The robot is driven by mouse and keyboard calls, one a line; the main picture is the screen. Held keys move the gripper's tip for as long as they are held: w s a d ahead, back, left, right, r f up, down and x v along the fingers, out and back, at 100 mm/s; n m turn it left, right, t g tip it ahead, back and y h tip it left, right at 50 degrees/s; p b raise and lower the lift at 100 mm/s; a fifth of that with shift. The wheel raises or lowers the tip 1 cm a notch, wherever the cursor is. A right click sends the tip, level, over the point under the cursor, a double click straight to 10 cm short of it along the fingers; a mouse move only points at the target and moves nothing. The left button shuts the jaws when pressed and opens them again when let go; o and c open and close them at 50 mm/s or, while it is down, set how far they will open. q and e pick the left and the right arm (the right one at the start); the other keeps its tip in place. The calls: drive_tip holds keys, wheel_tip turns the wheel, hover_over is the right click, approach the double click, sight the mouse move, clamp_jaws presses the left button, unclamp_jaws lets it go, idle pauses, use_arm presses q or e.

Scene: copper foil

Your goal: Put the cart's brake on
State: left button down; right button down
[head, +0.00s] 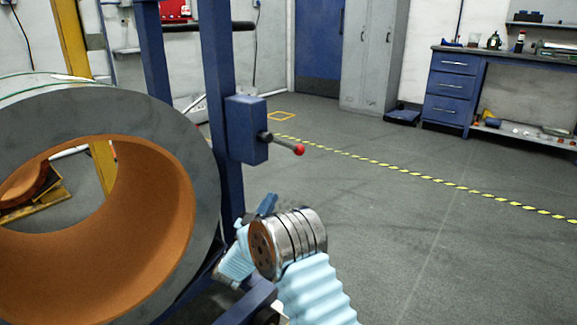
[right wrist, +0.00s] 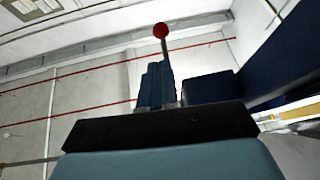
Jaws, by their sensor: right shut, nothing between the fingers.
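The cart's blue upright post (head: 217,90) carries a blue brake box (head: 246,130). A short lever with a red ball knob (head: 300,150) sticks out of the box toward the right, tilted slightly down. My right gripper (head: 267,204) is below the box and lever, its blue fingers shut and empty, apart from the knob in the head view. In the right wrist view the shut fingertips (right wrist: 157,72) point toward the lever, and the red knob (right wrist: 161,30) shows just beyond them. I cannot tell the exact gap there. My left gripper is not in view.
A large grey coil (head: 205,165) with a copper-coloured inside fills the left. Open floor (head: 400,220) with a yellow-black tape line (head: 400,170) lies to the right. A grey locker (head: 370,55) and a blue workbench (head: 450,85) stand at the back.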

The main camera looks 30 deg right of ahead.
sight(285, 144)
drive_tip(key=x, duration=1.4)
drive_tip(key=shift+w+d, duration=0.1)
